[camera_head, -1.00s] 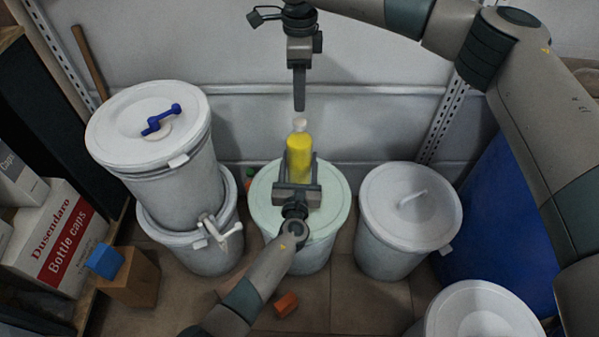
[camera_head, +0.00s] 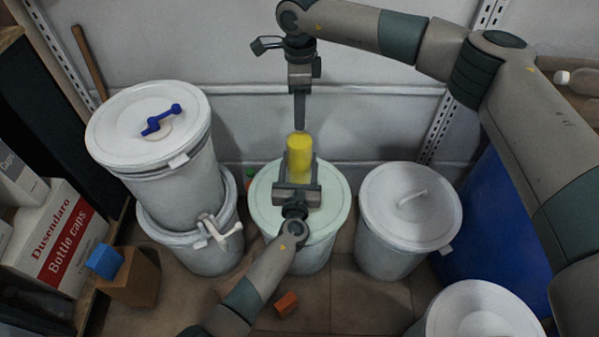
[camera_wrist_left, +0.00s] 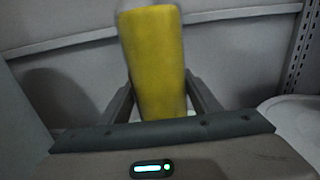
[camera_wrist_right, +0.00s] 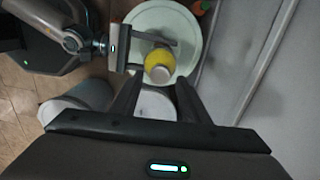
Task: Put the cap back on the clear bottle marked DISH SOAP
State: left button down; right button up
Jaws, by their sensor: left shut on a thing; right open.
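A yellow bottle (camera_head: 299,156) stands upright over the pale green drum lid (camera_head: 334,215). My left gripper (camera_head: 300,168) is shut on its body; the left wrist view shows the bottle (camera_wrist_left: 155,65) between the two fingers. In the right wrist view a round whitish top (camera_wrist_right: 160,75) shows on the bottle (camera_wrist_right: 156,58); I cannot tell if it is a cap or a bare neck. My right gripper (camera_head: 300,127) is open, pointing down just above the bottle, its fingers hiding that top in the head view. No marking is readable, and no separate cap is clear.
Stacked white drums (camera_head: 160,155) with a blue lever stand left, a white drum (camera_head: 405,225) right. A small whitish object (camera_head: 562,77) shows at upper right.

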jog(key=shift+f, duration=1.05)
jog(key=shift+c, duration=0.7)
grip_shut()
jog(key=shift+o, duration=1.3)
grip_release()
jog(key=shift+r, duration=0.1)
notch_tip(320, 180, up, 12)
